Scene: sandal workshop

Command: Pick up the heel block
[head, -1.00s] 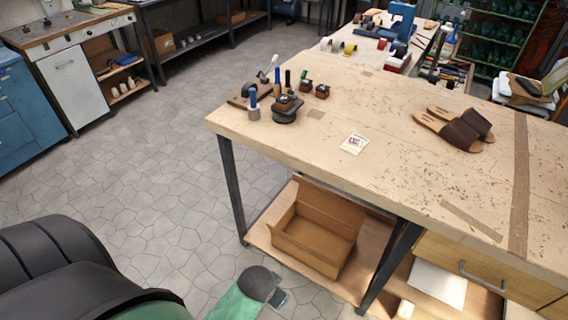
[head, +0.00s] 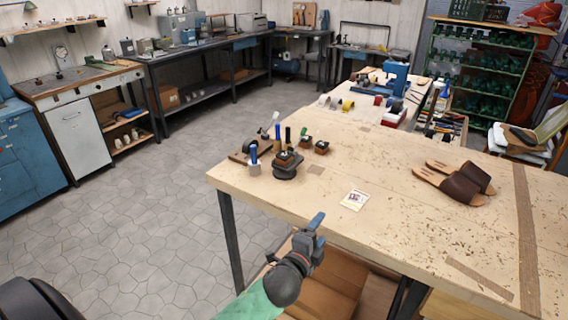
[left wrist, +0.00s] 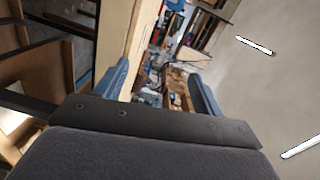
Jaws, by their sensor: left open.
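My left gripper (head: 313,228) is just in front of the near edge of the workbench (head: 400,215), at the lower middle of the head view. It is empty and touches nothing. In the left wrist view its two blue fingers stand wide apart around a free gap (left wrist: 160,90). Small dark brown blocks stand at the bench's left end: one (head: 321,147) by itself and another (head: 288,158) on a dark round stand (head: 287,172). I cannot tell for certain which is the heel block. My right gripper is not in view.
Upright tools with blue (head: 254,153) and black handles crowd the blocks. A white card (head: 355,200) lies in mid-bench, and brown sandals (head: 456,183) lie farther right. An open cardboard box (head: 345,272) sits on the shelf below. The bench around the card is clear.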

